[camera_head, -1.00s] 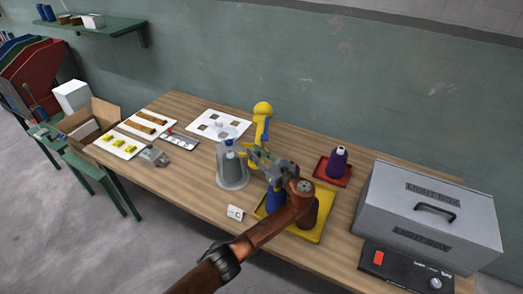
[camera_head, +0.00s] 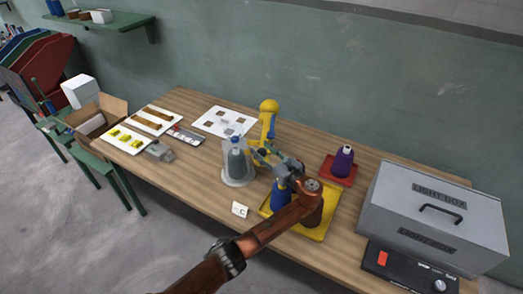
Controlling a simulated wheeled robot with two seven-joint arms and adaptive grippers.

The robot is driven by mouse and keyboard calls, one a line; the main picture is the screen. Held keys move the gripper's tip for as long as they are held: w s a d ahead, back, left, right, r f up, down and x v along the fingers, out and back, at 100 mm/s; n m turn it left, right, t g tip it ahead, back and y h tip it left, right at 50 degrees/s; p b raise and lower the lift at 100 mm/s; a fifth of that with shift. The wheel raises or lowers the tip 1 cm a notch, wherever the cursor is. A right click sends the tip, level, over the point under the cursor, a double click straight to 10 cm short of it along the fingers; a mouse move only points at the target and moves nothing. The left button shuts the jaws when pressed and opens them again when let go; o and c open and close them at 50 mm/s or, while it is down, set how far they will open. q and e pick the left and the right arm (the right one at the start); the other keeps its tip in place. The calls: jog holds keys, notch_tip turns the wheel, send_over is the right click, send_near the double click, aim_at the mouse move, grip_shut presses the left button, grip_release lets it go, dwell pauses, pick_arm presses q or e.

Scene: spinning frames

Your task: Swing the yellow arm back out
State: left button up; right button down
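A yellow stand (camera_head: 269,108) with a rounded top and a blue part on its side rises near the back middle of the table. Low yellow parts, perhaps its arm (camera_head: 257,155), show at its foot, partly hidden by my gripper. A grey cone-shaped body with a blue top (camera_head: 237,162) stands on a pale round base just left of my gripper. My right gripper is out of view.
A yellow tray (camera_head: 323,232) lies under my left wrist. A purple bottle (camera_head: 344,160) stands on a red tray (camera_head: 338,180). A grey light box (camera_head: 432,215) fills the right end. A small white card (camera_head: 239,209) stands at the front. White boards (camera_head: 224,122) lie further left.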

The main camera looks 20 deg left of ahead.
pick_arm(q)
jog(key=v, duration=1.1)
jog(key=shift+s+d, duration=0.2)
jog(key=shift+d, duration=0.15)
jog(key=shift+f, duration=0.1)
jog(key=shift+c, duration=0.6)
